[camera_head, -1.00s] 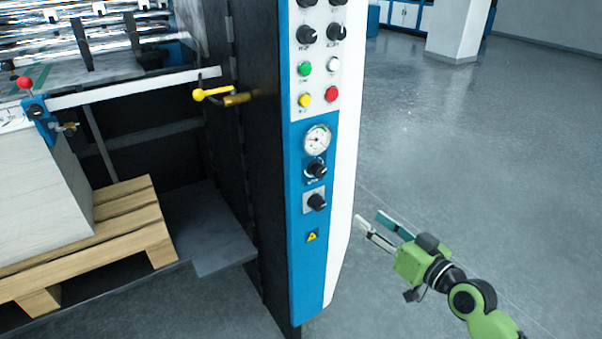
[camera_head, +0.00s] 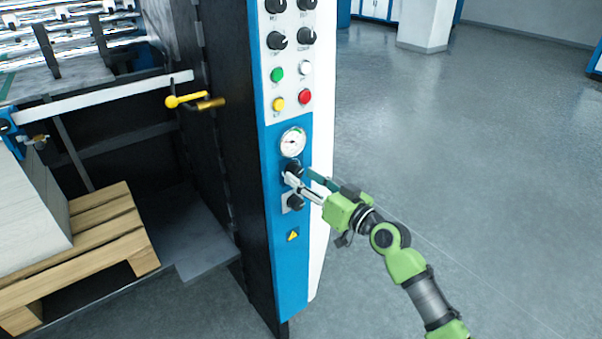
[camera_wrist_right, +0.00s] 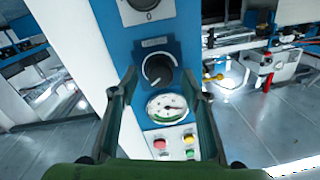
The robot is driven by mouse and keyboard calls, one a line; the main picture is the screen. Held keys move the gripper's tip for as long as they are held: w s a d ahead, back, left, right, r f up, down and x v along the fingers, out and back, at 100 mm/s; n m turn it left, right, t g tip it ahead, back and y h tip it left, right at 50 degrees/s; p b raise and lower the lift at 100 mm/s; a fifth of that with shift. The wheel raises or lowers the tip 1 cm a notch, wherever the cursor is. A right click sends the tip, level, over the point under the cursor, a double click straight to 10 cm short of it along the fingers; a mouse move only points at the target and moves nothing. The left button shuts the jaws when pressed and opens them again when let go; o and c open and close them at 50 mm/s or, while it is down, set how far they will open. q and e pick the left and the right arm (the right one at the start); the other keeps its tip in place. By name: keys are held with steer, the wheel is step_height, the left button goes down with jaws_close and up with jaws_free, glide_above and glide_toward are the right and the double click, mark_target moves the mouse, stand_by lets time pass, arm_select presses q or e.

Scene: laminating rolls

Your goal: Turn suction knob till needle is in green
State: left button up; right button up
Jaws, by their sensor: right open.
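The suction gauge (camera_head: 292,141) is a round white dial on the blue control panel; it also shows in the right wrist view (camera_wrist_right: 167,107) with a green band along part of its edge. The needle is too small to read surely. The black suction knob (camera_head: 293,166) sits just below the gauge, partly covered by my right gripper (camera_head: 303,178). In the right wrist view the knob (camera_wrist_right: 157,70) appears between the open fingers of my right gripper (camera_wrist_right: 158,90). I cannot tell whether the fingertips reach around it. My left gripper is out of view.
A second black knob (camera_head: 296,202) sits just below, and several buttons and knobs sit above the gauge. A yellow-handled lever (camera_head: 186,101) juts out left of the panel. A wooden pallet (camera_head: 100,240) with stacked sheets stands at left. The floor at right is clear.

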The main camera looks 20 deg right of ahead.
steer(key=shift+x, duration=0.75)
steer(key=c, duration=1.1)
